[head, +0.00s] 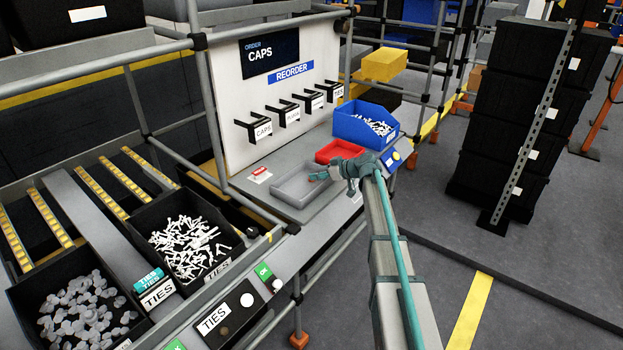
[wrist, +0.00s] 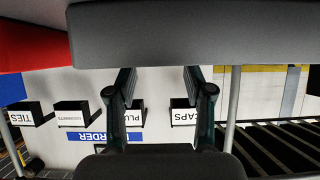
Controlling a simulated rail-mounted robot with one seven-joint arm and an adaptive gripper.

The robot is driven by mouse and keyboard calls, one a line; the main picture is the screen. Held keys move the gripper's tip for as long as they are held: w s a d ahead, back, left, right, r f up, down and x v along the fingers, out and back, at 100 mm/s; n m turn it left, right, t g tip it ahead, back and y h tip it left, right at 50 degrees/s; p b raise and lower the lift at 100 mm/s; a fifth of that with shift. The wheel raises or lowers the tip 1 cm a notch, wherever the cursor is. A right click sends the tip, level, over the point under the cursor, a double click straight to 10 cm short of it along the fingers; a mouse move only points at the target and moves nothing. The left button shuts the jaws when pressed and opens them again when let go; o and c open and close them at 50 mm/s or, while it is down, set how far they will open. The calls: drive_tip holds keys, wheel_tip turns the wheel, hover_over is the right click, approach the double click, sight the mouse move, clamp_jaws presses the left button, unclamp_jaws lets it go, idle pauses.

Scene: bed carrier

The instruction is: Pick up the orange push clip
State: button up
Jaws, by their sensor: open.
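I cannot clearly make out the orange push clip in either view. A small reddish-orange speck shows by my fingertips in the head view, too small to identify. My gripper (head: 322,174) is over the right part of the shallow grey tray (head: 284,199) on the bench. In the wrist view my gripper (wrist: 160,76) has its two dark fingers apart, with nothing visible between them. Its fingertips point at a large grey surface, likely the grey tray (wrist: 200,35), which fills the top of that view. The tray's inside is hidden there.
A red bin (head: 338,151) and a blue bin of white parts (head: 358,131) stand close beyond my gripper. Labelled black holders (head: 289,112) line the white panel behind. Black bins of white clips (head: 155,270) and grey caps (head: 112,335) are at left.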

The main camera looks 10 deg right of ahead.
drive_tip(key=shift+d+f+p+x, duration=0.15)
drive_tip(key=shift+p+x, duration=0.3)
drive_tip(key=shift+x, duration=0.85)
drive_tip(key=shift+d+f+p+x, duration=0.15)
drive_tip(key=shift+p+x, duration=0.25)
drive_tip(key=shift+x, duration=0.85)
drive_tip(key=c, duration=0.8)
